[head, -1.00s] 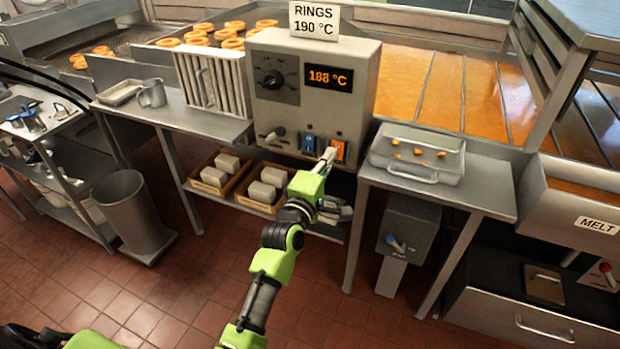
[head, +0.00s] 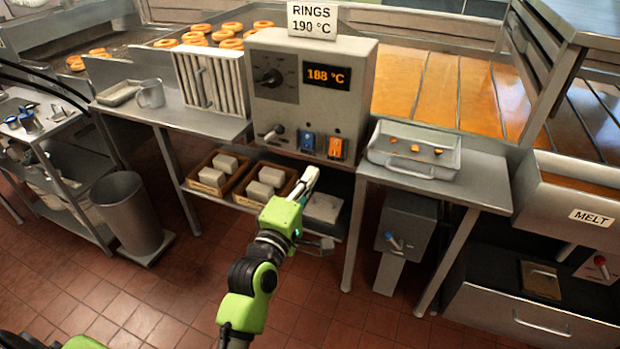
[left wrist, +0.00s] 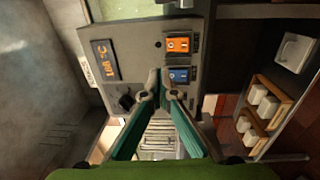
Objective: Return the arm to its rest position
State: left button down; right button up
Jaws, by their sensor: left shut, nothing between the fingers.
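My left arm (head: 262,262) comes up from the bottom of the head view, green and black. Its gripper (head: 311,174) is just below and in front of the control box, apart from it. In the left wrist view the gripper (left wrist: 161,82) is shut and empty, with teal fingers. The control box (head: 360,80) has a display reading 188 °C, a dial, a blue switch (head: 307,142) and a lit orange switch (head: 336,147). Both switches also show in the left wrist view, the orange one (left wrist: 178,44) above the blue one (left wrist: 179,76). My right gripper is not in view.
A "RINGS 190 °C" sign (head: 312,18) tops the box. A metal tray (head: 414,150) stands on the right-hand table. Wooden crates (head: 243,200) sit on the shelf below. A grey bin (head: 128,215) stands at left. The tiled floor in front is open.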

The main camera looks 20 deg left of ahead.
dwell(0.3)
pick_arm(q)
jog(key=s+d+f+m+g+h, duration=0.1)
jog(key=d+f+m+g, duration=0.15)
jog(key=f, duration=0.95)
jog(key=s+d+f+m+g, duration=0.1)
jog(key=f+m+g, duration=0.2)
jog(key=f, duration=0.9)
jog(key=s+d+f+m+g, duration=0.15)
jog(key=s+f, duration=0.25)
jog(key=f, duration=0.4)
jog(key=s+a+f+m+g, duration=0.1)
jog(key=s+f+m+g, duration=0.15)
jog(key=s+f, duration=0.45)
jog(key=s+a+f+m+g, duration=0.2)
jog(key=s+f+m+g, duration=0.3)
jog(key=s+f, duration=1.3)
jog(key=s+a+f+m+g, duration=0.1)
jog(key=s+f+m, duration=0.1)
jog(key=s, duration=0.4)
jog(key=s+a+f+m+g+y, duration=0.1)
jog(key=s+a+f, duration=0.1)
jog(key=s, duration=0.5)
jog(key=s+a+f+m+g, duration=0.1)
jog(key=s+a+f+m, duration=0.1)
jog(key=s+f, duration=0.2)
jog(key=s, duration=0.3)
jog(key=shift+a+f+m+y, duration=0.2)
jog(key=shift+f+m+y, duration=0.05)
jog(key=shift+m+y, duration=0.1)
